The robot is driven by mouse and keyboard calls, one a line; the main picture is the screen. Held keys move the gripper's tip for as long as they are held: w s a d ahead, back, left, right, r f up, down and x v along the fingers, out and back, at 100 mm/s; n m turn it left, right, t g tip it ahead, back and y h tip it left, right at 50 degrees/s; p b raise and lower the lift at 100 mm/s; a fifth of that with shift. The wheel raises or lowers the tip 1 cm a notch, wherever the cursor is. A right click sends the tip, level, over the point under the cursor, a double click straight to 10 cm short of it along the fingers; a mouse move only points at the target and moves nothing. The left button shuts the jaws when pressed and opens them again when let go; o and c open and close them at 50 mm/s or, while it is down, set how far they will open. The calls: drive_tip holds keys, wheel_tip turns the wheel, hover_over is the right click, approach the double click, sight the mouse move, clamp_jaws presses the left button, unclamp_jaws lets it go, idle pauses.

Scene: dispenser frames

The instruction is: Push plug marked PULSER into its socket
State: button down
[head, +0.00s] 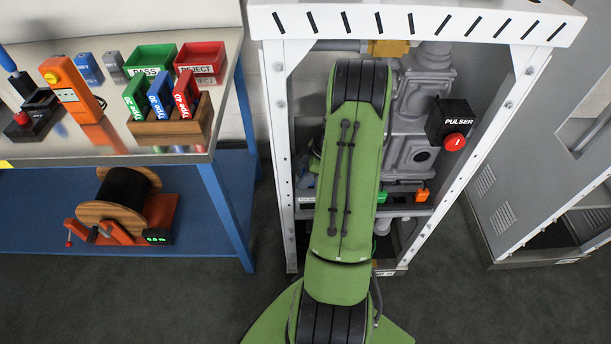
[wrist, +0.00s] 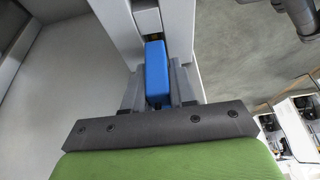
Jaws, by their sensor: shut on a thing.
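My gripper (wrist: 160,92) is shut on a blue plug (wrist: 154,68) in the wrist view, one finger on each side of it. No PULSER lettering shows on the plug's visible face. The plug's far end points at a narrow dark slot with a small yellow patch (wrist: 152,38) in a pale upright part. I cannot tell whether the plug touches or enters it. In the head view, my arm hides the gripper and plug. A black box marked PULSER (head: 442,117) with a red button (head: 454,142) sits at the right of the white frame.
The white dispenser frame (head: 280,130) has posts on both sides of my arm. An orange connector (head: 422,195) and a green one (head: 383,222) sit low inside, near grey castings (head: 418,115). A workbench (head: 105,155) stands left, a grey cabinet (head: 520,150) right.

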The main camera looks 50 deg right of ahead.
drive_tip(key=shift+f, duration=0.55)
idle(0.5)
drive_tip(key=shift+r, duration=0.2)
drive_tip(key=shift+r, duration=0.35)
drive_tip(key=shift+d, duration=0.15)
idle(1.1)
drive_tip(key=shift+f, duration=0.5)
idle(0.3)
drive_tip(key=shift+r, duration=0.5)
